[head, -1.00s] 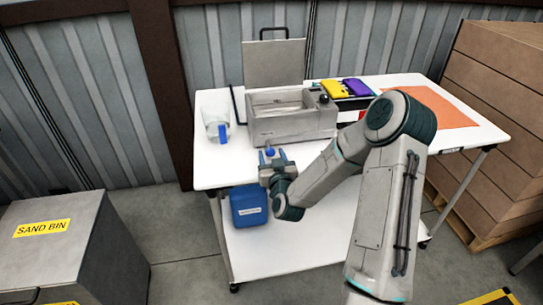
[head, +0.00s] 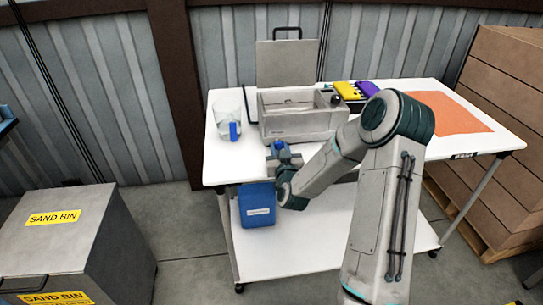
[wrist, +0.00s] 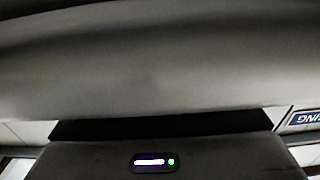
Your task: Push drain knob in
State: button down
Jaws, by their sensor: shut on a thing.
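The grey bath (head: 304,130) stands on the white table with its lid (head: 286,63) raised at the back. The blue drain knob (head: 279,145) shows low in front of the bath's left part. My gripper (head: 280,149) is at the bath's front, near the table's front edge, with its jaws shut around the blue knob. The fingers cover part of the knob, and how far it sticks out cannot be told. In the wrist view a grey surface fills most of the picture, and neither the knob nor the fingertips can be made out.
A clear jug (head: 227,122) with a blue handle stands left of the bath. Yellow and purple items (head: 350,90) lie behind it at right, and an orange mat (head: 445,112) lies at right. A blue canister (head: 257,204) stands on the lower shelf below my gripper.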

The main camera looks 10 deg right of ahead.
jog(key=shift+w+r, duration=0.1)
jog(key=c, duration=1.5)
grip_release()
jog(key=o, duration=0.4)
jog(key=shift+w, duration=0.1)
jog(key=s, duration=0.3)
jog(key=s+p, duration=0.1)
jog(key=s, duration=0.7)
jog(key=shift+s+a+r+p, duration=0.2)
jog(key=shift+a+p, duration=0.1)
jog(key=shift+a, duration=0.1)
jog(key=shift+p, duration=0.5)
jog(key=p, duration=0.3)
jog(key=shift+s, duration=0.4)
